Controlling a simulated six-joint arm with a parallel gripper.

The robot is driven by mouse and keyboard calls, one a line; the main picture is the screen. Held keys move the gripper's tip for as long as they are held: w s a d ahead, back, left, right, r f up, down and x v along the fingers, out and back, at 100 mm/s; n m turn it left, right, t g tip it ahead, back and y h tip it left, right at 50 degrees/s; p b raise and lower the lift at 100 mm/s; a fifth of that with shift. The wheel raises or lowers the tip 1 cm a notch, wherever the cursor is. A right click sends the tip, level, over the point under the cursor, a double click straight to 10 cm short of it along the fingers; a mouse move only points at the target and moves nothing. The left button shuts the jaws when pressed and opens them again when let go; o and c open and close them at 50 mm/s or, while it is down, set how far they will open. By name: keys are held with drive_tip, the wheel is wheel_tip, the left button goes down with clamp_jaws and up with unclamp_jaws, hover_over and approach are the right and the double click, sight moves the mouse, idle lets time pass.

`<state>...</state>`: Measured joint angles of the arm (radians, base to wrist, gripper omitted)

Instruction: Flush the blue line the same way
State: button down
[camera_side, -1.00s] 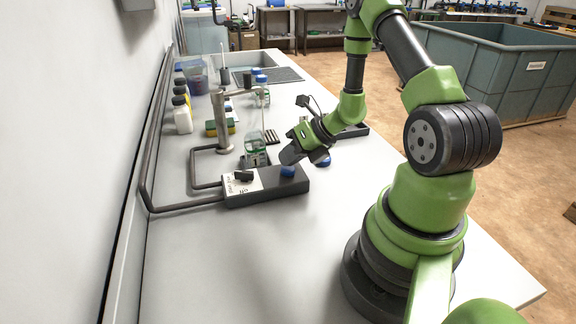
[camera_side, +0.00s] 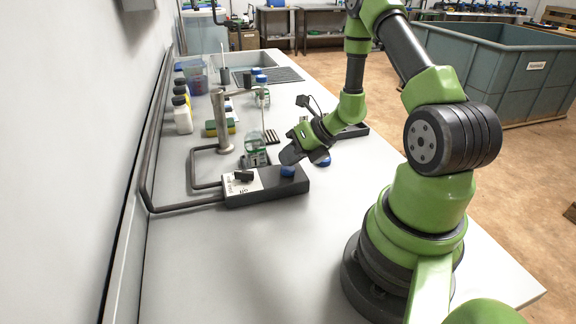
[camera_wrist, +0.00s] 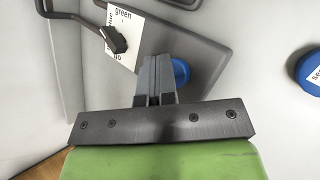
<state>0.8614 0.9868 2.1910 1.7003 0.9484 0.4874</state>
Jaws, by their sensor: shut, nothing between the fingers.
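A dark grey control box (camera_side: 265,192) lies on the bench, with a white label, a black selector lever (camera_side: 243,176) and a blue button (camera_side: 288,171). In the wrist view the label reads "green" at one end; its other words are partly covered by the lever (camera_wrist: 115,40). The blue button (camera_wrist: 181,72) shows beside my fingers, partly hidden by them. My gripper (camera_side: 288,158) is shut and empty just above the button; its closed fingertips (camera_wrist: 157,62) show in the wrist view. A flask (camera_side: 255,143) with greenish liquid stands behind the box by the metal standpipe (camera_side: 222,125).
A blue-topped round object (camera_side: 322,160) stands right of the box; its lettered cap (camera_wrist: 311,72) shows at the wrist view's right edge. Bent pipes (camera_side: 180,207) run left of the box. Bottles (camera_side: 182,115) and a sponge (camera_side: 220,127) stand further back. The front bench is clear.

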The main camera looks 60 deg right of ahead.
drive_tip(key=shift+r, duration=0.15)
idle(0.3)
drive_tip(key=shift+r, duration=0.85)
drive_tip(key=shift+r, duration=2.5)
